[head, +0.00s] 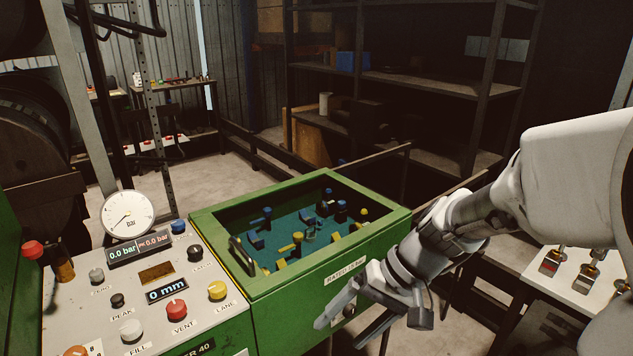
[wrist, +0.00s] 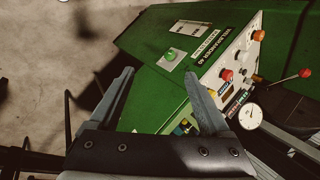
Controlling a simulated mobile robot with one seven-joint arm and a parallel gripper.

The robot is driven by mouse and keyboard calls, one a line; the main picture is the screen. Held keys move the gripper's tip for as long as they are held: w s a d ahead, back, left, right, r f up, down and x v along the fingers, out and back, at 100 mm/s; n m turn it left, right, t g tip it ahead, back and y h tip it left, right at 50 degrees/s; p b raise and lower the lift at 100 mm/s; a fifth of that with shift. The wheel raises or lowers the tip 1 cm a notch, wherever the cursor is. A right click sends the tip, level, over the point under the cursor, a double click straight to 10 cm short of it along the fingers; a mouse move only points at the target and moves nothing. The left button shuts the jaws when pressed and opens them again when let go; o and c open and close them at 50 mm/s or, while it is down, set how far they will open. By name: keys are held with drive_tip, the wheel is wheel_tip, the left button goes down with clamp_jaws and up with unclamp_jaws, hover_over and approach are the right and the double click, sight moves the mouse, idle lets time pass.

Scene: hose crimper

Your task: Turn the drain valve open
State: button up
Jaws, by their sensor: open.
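My gripper (head: 338,333) is open and empty, low in front of the green tank (head: 280,306) in the head view. No label naming a drain valve can be read. In the wrist view both fingers of my gripper (wrist: 160,75) are spread apart, with the green cabinet (wrist: 165,90) beyond and between them. No thing lies in the grip.
The control panel (head: 70,313) at left carries a pressure gauge (head: 129,214), a red VENT knob (head: 176,309), a white FILL knob (head: 131,331) and a yellow LANE knob (head: 217,290). The tank's open top holds several blue and yellow fittings. A white table (head: 567,287) stands right.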

drive_tip(key=w+d+f+m+t+y+b, duration=0.15)
drive_tip(key=w+f+m+y+b, duration=0.3)
drive_tip(key=f, duration=0.55)
drive_tip(key=m+t+h+b, duration=0.2)
drive_tip(key=m+t+b, duration=0.5)
drive_tip(key=m+t, duration=0.75)
approach(353, 314)
drive_tip(key=shift+g+y, duration=0.25)
drive_tip(key=shift+g, duration=0.15)
drive_tip(key=b+x, duration=0.1)
drive_tip(key=x, duration=0.2)
drive_tip(key=b+x, duration=0.1)
drive_tip(key=x, duration=0.1)
drive_tip(key=b+x, duration=0.1)
drive_tip(key=x, duration=0.2)
drive_tip(key=shift+w+a+r, duration=0.1)
drive_tip(key=shift+w+r, duration=0.2)
drive_tip(key=shift+r, duration=0.05)
drive_tip(key=shift+m, duration=0.3)
clamp_jaws()
